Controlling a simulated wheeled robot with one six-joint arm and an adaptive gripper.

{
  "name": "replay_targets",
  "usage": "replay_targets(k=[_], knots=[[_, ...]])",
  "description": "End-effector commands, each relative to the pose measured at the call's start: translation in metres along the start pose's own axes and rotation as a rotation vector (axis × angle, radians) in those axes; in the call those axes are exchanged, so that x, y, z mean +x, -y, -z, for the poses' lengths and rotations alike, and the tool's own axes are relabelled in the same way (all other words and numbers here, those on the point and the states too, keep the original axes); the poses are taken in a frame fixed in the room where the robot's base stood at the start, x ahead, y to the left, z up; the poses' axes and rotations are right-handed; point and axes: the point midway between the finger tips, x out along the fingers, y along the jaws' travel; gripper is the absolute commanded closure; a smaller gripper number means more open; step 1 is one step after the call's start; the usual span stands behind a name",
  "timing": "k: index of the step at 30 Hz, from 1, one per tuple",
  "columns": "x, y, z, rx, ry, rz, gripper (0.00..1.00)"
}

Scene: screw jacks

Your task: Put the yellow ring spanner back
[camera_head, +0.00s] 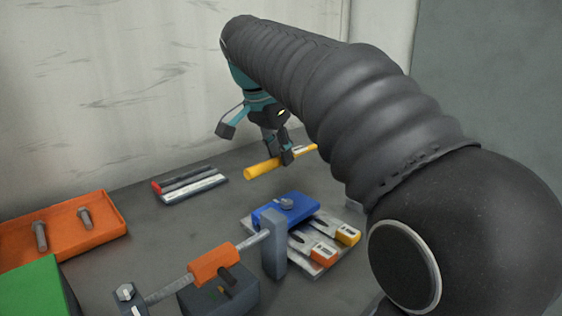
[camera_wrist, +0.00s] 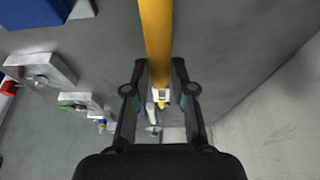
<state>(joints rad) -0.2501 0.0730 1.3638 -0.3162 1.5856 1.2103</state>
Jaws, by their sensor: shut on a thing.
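My gripper (camera_head: 284,158) is shut on the yellow ring spanner (camera_head: 263,169) and holds it lengthwise near the back wall, seemingly a little above the table. The thick yellow end points to the lower left and a thinner end sticks out to the right of the jaws. In the wrist view the yellow spanner (camera_wrist: 157,40) runs from the top edge down between the fingers of my gripper (camera_wrist: 160,92), with a pale part at the jaws. Its ring cannot be made out.
A grey holder (camera_head: 318,268) carries tools with orange and yellow ends beside a blue block (camera_head: 286,209). A flat set of bars (camera_head: 190,185) lies left of my gripper. An orange tray (camera_head: 85,237) with bolts and a screw jack (camera_head: 212,263) stand in front. The wall is close behind.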

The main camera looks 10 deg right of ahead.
Motion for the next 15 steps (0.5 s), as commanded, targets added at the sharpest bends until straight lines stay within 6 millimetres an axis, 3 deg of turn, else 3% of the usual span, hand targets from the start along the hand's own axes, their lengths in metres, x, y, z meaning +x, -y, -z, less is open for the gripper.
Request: replay_targets(k=[4, 15], knots=[[0.016, -0.001, -0.006, 0.000, 0.000, -0.001, 1.00], [0.020, -0.001, -0.006, 0.001, -0.001, 0.001, 1.00]])
